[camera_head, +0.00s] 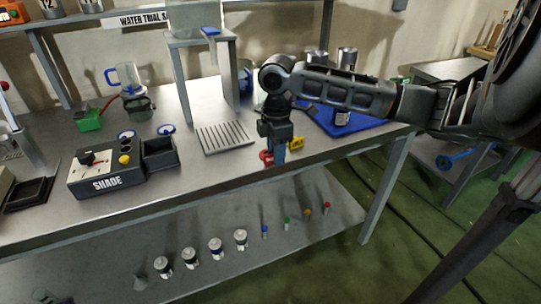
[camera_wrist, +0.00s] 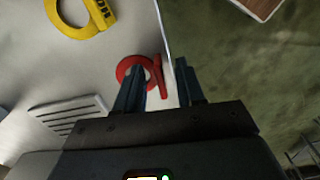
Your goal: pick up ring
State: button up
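A red ring (camera_wrist: 124,70) with a straight red bar stands near the table edge in the wrist view. In the head view the red ring (camera_head: 266,157) shows partly behind my gripper (camera_head: 274,158). In the wrist view my gripper (camera_wrist: 160,88) is open. Its two fingers are apart, with part of the ring and its bar showing between them; I cannot tell whether they touch it. A yellow ring (camera_wrist: 87,27) with dark lettering lies at upper left in the wrist view; the yellow piece (camera_head: 297,145) shows right of my gripper in the head view.
A slotted plate (camera_head: 224,137) lies left of my gripper, and a blue mat (camera_head: 325,118) lies to the right. A black SHADE box (camera_head: 105,175) stands at the table's left front. The table's front edge (camera_head: 220,194) is close to the red ring.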

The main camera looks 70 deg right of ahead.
grip_shut()
dwell(0.3)
dwell(0.3)
